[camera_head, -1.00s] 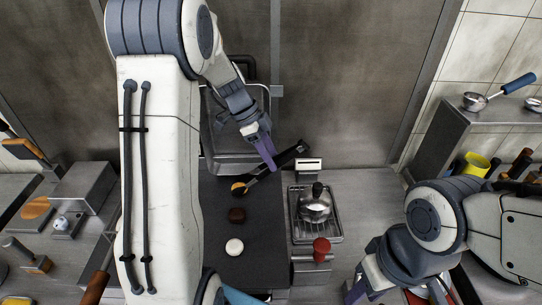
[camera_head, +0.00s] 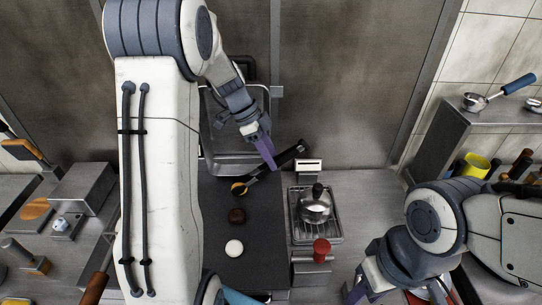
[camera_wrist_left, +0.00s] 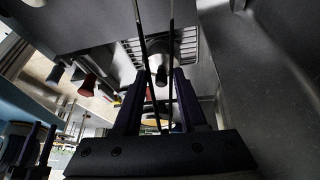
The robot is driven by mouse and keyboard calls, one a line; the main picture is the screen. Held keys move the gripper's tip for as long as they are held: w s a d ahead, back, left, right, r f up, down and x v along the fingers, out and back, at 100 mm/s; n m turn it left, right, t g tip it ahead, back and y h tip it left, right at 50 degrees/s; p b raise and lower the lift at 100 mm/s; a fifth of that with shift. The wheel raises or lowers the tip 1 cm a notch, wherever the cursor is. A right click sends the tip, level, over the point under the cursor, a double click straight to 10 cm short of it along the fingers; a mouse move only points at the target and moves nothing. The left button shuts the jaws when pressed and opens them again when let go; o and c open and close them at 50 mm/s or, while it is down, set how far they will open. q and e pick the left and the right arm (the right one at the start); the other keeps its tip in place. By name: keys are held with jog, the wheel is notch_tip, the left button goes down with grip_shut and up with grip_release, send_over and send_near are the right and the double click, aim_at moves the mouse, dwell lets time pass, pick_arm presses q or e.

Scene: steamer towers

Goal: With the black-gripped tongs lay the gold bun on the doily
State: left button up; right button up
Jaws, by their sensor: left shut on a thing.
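My left gripper (camera_head: 263,153) is shut on the black-gripped tongs (camera_head: 289,155) above the dark mat. The tongs slant down to the left, and their tips are at the gold bun (camera_head: 237,187), covering part of it. I cannot tell whether the tips touch or pinch the bun. In the left wrist view, the tongs' two thin dark arms (camera_wrist_left: 171,60) run between my left fingers (camera_wrist_left: 158,105). My right gripper (camera_head: 362,292) is at the bottom edge, partly cut off, so its opening is unclear. I cannot make out the doily.
A brown bun (camera_head: 236,215) and a white bun (camera_head: 234,247) lie on the dark mat (camera_head: 262,235). A metal pot (camera_head: 314,205) stands on a wire-rack tray right of the mat, with a red-knobbed item (camera_head: 321,250) in front. The counter (camera_head: 372,200) right of the tray is clear.

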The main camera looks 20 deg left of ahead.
pick_arm(q)
notch_tip(320, 180, up, 7)
jog(key=p, duration=0.4)
dwell(0.4)
dwell(1.0)
